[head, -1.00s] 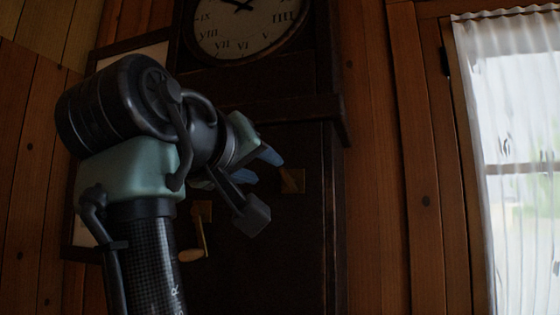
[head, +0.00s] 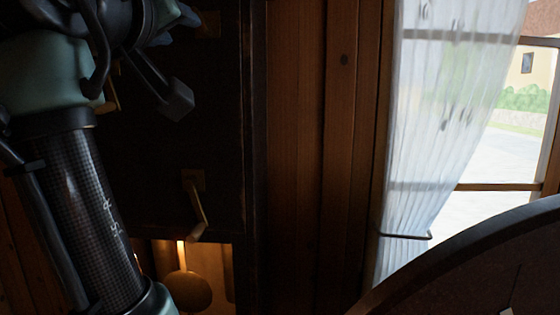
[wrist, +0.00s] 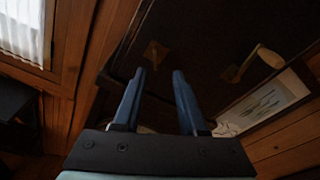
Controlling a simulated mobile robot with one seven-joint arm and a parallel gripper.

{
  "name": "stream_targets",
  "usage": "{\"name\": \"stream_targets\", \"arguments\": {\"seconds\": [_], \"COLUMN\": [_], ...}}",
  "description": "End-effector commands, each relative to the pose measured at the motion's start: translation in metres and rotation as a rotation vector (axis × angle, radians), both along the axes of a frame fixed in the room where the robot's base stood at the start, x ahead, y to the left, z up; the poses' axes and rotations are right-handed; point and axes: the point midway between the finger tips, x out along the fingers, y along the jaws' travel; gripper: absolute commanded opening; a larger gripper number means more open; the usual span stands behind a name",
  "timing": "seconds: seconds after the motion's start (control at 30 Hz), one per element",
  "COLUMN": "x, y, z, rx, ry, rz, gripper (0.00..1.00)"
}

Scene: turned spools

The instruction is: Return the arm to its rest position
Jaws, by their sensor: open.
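My arm (head: 85,195) rises along the left side of the head view, and its upper part is cut off by the top edge. In the wrist view, my gripper (wrist: 159,73) shows two blue fingers, apart, with nothing between them. They point towards the dark wooden clock case (head: 165,135). I cannot tell the distance between the fingertips and the case. In the head view the gripper is mostly hidden or out of frame.
A crank handle (head: 195,204) sticks out from the clock case, above a lit opening with a pendulum (head: 188,291). A curtained window (head: 440,110) is at right. A large round dark object (head: 480,270) fills the lower right corner. A framed picture (wrist: 262,104) hangs beside the case.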

Motion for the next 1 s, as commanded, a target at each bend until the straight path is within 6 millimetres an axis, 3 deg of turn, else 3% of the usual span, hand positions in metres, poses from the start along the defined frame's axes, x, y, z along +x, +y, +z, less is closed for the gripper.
{"name": "stream_targets", "arguments": {"seconds": [0.03, 0.1, 0.27, 0.43, 0.6, 0.7, 1.0], "x": [0.000, -0.008, -0.042, -0.098, -0.148, -0.163, -0.169], "y": [-0.010, -0.024, -0.063, -0.106, -0.132, -0.138, -0.140], "z": [-0.032, -0.055, -0.100, -0.138, -0.157, -0.160, -0.158], "rx": [0.039, 0.102, 0.239, 0.353, 0.416, 0.429, 0.434], "ry": [-0.039, -0.116, -0.294, -0.483, -0.617, -0.656, -0.671], "rz": [0.021, 0.053, 0.110, 0.149, 0.175, 0.181, 0.186], "gripper": [0.41, 0.41, 0.41, 0.41, 0.41, 0.41, 0.41]}}
